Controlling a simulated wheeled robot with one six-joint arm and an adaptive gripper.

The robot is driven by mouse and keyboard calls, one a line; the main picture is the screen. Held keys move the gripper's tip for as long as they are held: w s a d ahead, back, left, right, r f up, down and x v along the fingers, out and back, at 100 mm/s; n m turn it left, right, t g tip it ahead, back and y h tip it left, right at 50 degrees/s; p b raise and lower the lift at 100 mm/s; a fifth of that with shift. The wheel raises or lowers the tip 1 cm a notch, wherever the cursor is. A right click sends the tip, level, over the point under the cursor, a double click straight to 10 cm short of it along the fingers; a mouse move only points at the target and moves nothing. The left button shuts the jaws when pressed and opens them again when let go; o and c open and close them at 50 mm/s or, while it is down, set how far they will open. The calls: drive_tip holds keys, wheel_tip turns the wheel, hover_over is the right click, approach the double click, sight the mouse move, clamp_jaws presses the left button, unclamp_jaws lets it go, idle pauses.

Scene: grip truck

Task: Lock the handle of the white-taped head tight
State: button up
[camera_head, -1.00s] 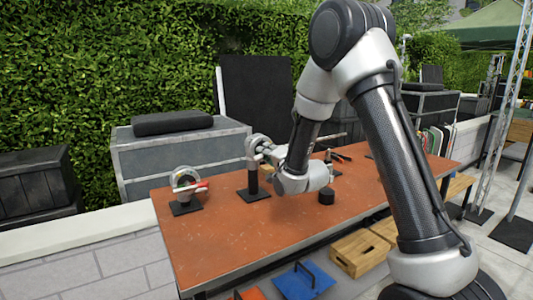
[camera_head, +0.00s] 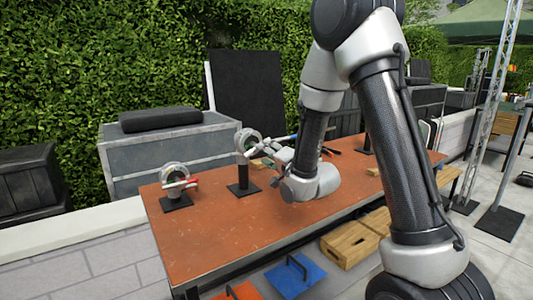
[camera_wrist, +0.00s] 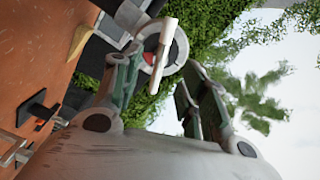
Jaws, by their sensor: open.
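On the table (camera_head: 215,240), a ring-shaped head (camera_head: 248,141) stands on a black post with a square base. White tape cannot be told clearly on either in the head view. My gripper (camera_head: 271,153) is right of the taller head. In the wrist view my gripper (camera_wrist: 160,72) is open, its fingers spread. A ring head (camera_wrist: 180,48) shows beyond the fingertips, with a pale bar (camera_wrist: 163,45) and a small red part between them. I see no clear contact.
A wooden wedge (camera_wrist: 82,40) lies on the table near the taller post. Another black base (camera_wrist: 38,108) is at the wrist view's left. Grey cases (camera_head: 170,150) and a hedge stand behind the table. The table's front left is clear.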

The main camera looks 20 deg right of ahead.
drive_tip(key=shift+m, duration=0.8)
drive_tip(key=x, duration=0.7)
drive_tip(key=shift+w, duration=0.3)
